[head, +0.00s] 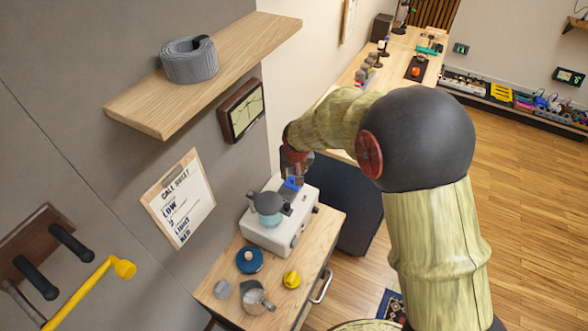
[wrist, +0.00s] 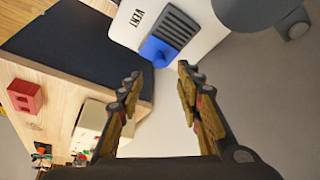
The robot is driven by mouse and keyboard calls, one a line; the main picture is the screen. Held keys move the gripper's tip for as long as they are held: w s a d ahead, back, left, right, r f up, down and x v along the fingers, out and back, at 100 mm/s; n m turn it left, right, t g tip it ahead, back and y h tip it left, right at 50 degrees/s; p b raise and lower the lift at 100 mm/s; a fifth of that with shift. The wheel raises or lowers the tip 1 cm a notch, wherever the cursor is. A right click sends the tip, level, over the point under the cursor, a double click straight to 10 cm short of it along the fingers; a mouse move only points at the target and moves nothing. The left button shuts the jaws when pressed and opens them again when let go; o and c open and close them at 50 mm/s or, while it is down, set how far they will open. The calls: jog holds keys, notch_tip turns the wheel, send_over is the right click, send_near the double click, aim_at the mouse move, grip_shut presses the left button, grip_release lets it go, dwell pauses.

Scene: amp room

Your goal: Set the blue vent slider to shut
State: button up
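The blue vent slider (wrist: 158,50) shows in the wrist view at the lower end of a dark slatted vent (wrist: 176,24), next to the word VENT. No open or shut mark is readable. The vent is on a white machine (wrist: 205,18), which stands on the wooden cabinet in the head view (head: 262,237). The slider also shows as a small blue patch in the head view (head: 292,183). My gripper (wrist: 159,82) is open and empty, with the slider just ahead of the gap between its fingertips. I cannot see any contact. In the head view my gripper (head: 297,172) is over the machine's back edge.
On the cabinet top (head: 222,291) are a blue lid (head: 249,261), a metal jug (head: 254,299) and a yellow knob-like piece (head: 291,280). A shelf (head: 150,110) with a grey coiled strap (head: 190,62) juts above. A dark panel (head: 352,220) stands right of the machine.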

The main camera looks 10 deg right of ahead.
aim_at(293, 178)
jog(key=x, duration=0.7)
jog(key=shift+s, duration=0.1)
jog(key=shift+c, duration=0.6)
jog(key=c, duration=0.7)
grip_shut()
